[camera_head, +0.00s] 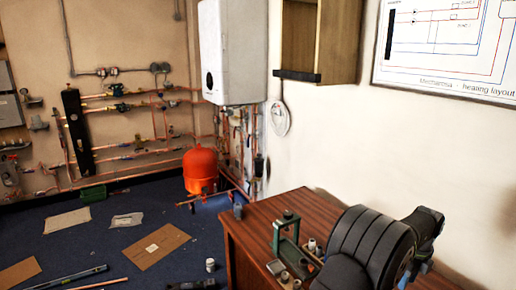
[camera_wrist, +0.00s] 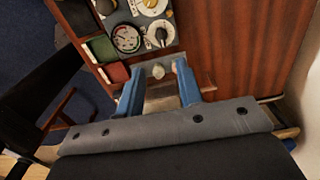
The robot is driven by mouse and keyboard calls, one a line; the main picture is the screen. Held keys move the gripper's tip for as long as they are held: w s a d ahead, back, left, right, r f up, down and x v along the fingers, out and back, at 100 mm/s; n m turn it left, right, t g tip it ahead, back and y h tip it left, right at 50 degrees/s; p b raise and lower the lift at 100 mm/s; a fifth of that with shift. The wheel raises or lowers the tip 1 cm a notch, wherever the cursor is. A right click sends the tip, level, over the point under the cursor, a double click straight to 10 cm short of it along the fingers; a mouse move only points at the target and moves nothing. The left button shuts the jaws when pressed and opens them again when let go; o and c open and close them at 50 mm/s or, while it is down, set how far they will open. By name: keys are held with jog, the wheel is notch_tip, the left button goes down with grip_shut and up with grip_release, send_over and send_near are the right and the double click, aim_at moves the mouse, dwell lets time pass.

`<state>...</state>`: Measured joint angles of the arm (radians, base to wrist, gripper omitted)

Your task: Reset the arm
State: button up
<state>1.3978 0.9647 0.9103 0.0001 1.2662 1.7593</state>
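My gripper (camera_wrist: 157,76) shows in the wrist view with its two blue fingers spread apart. A small pale fitting (camera_wrist: 158,71) shows between the fingertips, with gaps on both sides; I cannot tell its depth from them. In the head view my dark arm fills the lower right, over the wooden desk (camera_head: 250,222), and hides part of the desk top. I cannot make out the fingers there.
A green frame (camera_head: 286,235) and small fittings stand on the desk near my arm. The wrist view shows a tray with a round gauge (camera_wrist: 127,38), and a dark chair (camera_wrist: 40,85) at left. A white wall (camera_head: 400,150) rises behind the desk. An orange vessel (camera_head: 200,168) stands beyond.

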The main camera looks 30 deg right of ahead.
notch_tip(320, 180, down, 15)
jog(key=shift+r, duration=0.15)
jog(key=n, duration=0.3)
jog(key=shift+a+r+n, duration=0.15)
jog(key=shift+n, duration=0.25)
jog(key=n, duration=0.4)
jog(key=shift+s+a+n, duration=0.15)
jog(key=shift+a+n, duration=0.05)
jog(key=shift+n, duration=0.1)
jog(key=n, duration=0.4)
jog(key=shift+s+a+n, duration=0.15)
jog(key=shift+s+n, duration=0.05)
jog(key=shift+n, duration=0.1)
jog(key=shift+s+n, duration=0.15)
jog(key=shift+n, duration=1.75)
jog(key=shift+o, duration=0.4)
